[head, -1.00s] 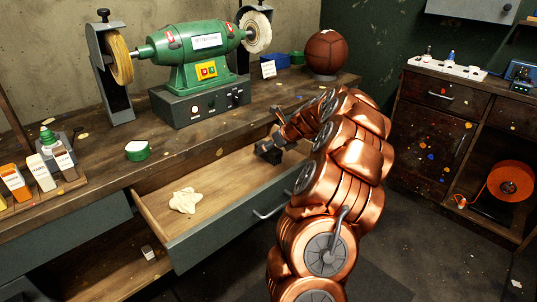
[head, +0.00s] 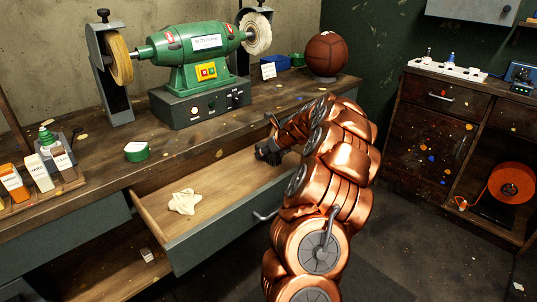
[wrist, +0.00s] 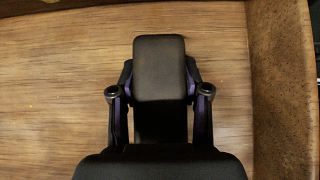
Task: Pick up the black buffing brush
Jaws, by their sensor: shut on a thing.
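The black buffing brush (wrist: 160,68) shows in the wrist view as a dark block with rounded corners. My gripper (wrist: 160,95) is shut on it, one finger on each side. The wooden drawer floor lies below the brush; I cannot tell whether they touch. In the head view my gripper (head: 268,153) is at the right back part of the open drawer (head: 225,222).
A cream cloth (head: 184,201) lies in the drawer, left of my gripper. The workbench edge (head: 200,160) runs just behind the drawer. A green bench grinder (head: 205,60) and a brown leather ball (head: 327,53) stand on the bench. The drawer middle is clear.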

